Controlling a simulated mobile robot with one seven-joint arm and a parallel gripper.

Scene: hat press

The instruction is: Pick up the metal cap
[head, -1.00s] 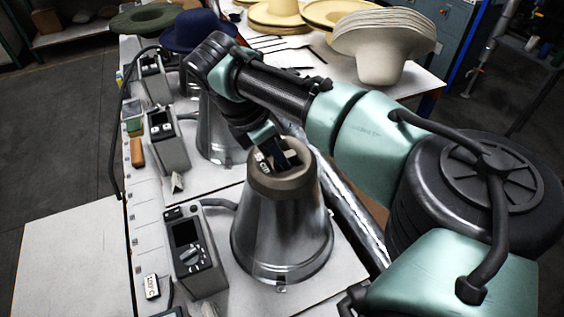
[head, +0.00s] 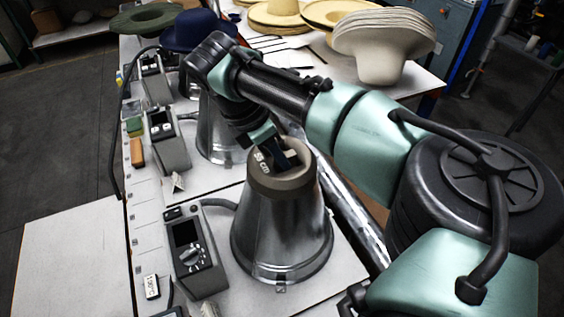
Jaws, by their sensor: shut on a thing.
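The metal cap (head: 288,232) is a shiny, bell-shaped cone standing upright on the white bench in the middle of the head view. A grey-brown band (head: 290,182) forms its top, with a "55 cm" label on the upper left side. My gripper (head: 280,160) reaches down from above into the opening at the top and is shut on the cap there. The fingertips and the exact contact are partly hidden by the rim. The cap's lower rim appears to rest on the bench.
A control box with a dial (head: 188,252) stands left of the cap, with a cable leading to it. A second metal cone (head: 214,135) stands behind, partly hidden by my arm. Stacked felt hats (head: 384,45) lie on the far table. A blue hat (head: 196,32) sits at the back left.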

